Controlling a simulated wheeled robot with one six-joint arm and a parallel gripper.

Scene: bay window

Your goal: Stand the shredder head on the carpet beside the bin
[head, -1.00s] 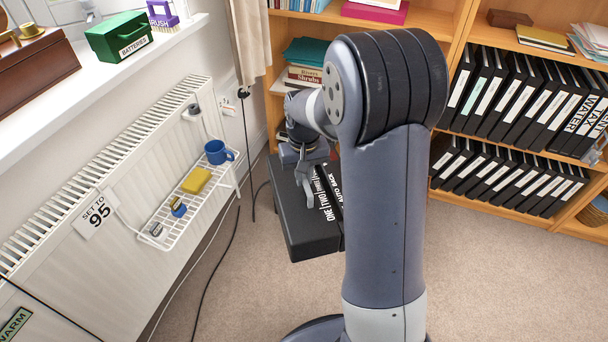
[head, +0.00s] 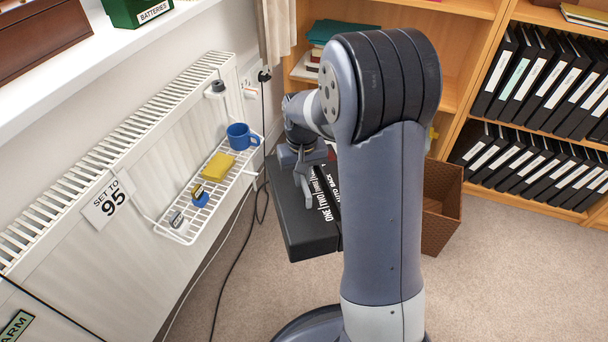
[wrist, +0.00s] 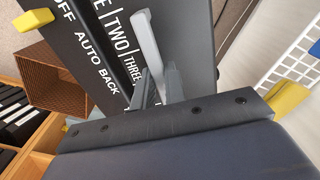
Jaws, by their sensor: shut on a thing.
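The shredder head (head: 293,222) is a long black box with white lettering such as "ONE TWO THREE" and "AUTO BACK" on top. My gripper (head: 305,183) is shut on it from above, and the head appears to hang over the carpet (head: 262,295). Its far end is partly hidden by my arm. In the wrist view the lettered black face (wrist: 80,45) fills the upper middle, with the grey gripper fingers (wrist: 155,75) against it. The bin (head: 441,208), a brown woven basket, stands on the carpet right of my arm, partly hidden by it; it also shows in the wrist view (wrist: 62,82).
A radiator (head: 110,180) with a white wire rack (head: 190,229) holding a blue mug (head: 241,137) and yellow sponge (head: 217,167) lies left. Black cables run down beside it. Shelves of binders (head: 540,75) stand behind right. Carpet at front right is clear.

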